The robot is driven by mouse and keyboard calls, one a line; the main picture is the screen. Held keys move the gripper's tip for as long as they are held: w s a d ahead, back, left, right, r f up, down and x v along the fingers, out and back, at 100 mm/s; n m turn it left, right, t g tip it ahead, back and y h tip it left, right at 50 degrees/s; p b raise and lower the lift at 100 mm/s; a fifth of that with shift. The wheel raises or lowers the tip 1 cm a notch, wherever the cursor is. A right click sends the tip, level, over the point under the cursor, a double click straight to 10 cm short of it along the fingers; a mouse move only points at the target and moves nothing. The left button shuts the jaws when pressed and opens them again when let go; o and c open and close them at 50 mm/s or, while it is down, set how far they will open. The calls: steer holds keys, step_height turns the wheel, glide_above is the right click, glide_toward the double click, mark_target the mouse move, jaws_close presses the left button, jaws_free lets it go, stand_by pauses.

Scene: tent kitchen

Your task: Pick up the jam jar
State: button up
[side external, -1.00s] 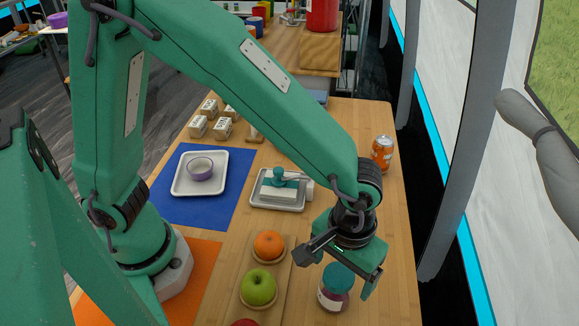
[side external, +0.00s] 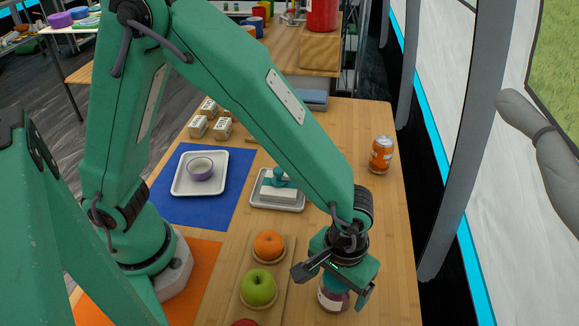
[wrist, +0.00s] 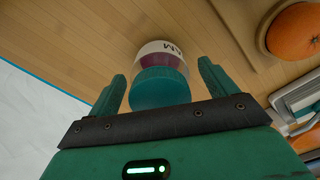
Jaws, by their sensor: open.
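The jam jar (side external: 333,297) stands on the wooden table, with a teal lid, a white label and dark red contents. In the side view my gripper (side external: 340,289) is right over it and hides most of the lid. In the wrist view the jar (wrist: 161,67) lies ahead of and between the two green fingers of my gripper (wrist: 160,88). The fingers are open, one on each side of the lid, with a gap on both sides. I cannot tell how far down the jar they reach.
An orange (side external: 269,245) and a green apple (side external: 258,287) sit on a wooden board left of the jar. A metal tray (side external: 290,206) with a white block lies behind. An orange can (side external: 381,154) stands at the back right. The table right of the jar is clear.

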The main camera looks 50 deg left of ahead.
steer(key=shift+c, duration=0.5)
steer(key=c, duration=1.2)
steer(key=shift+r, duration=0.2)
steer(key=shift+r, duration=0.55)
step_height(320, 180, up, 3)
steer(key=shift+s+d+r, duration=0.1)
steer(key=shift+s, duration=0.05)
steer(key=s+d+r, duration=0.1)
steer(key=s+r, duration=0.1)
steer(key=s, duration=0.1)
steer(key=s+r, duration=0.2)
steer(key=s, duration=0.2)
steer(key=s+d+r, duration=0.1)
steer(key=s+r, duration=0.1)
steer(key=s, duration=0.2)
steer(key=shift+d+r, duration=0.2)
steer(key=shift+d, duration=0.1)
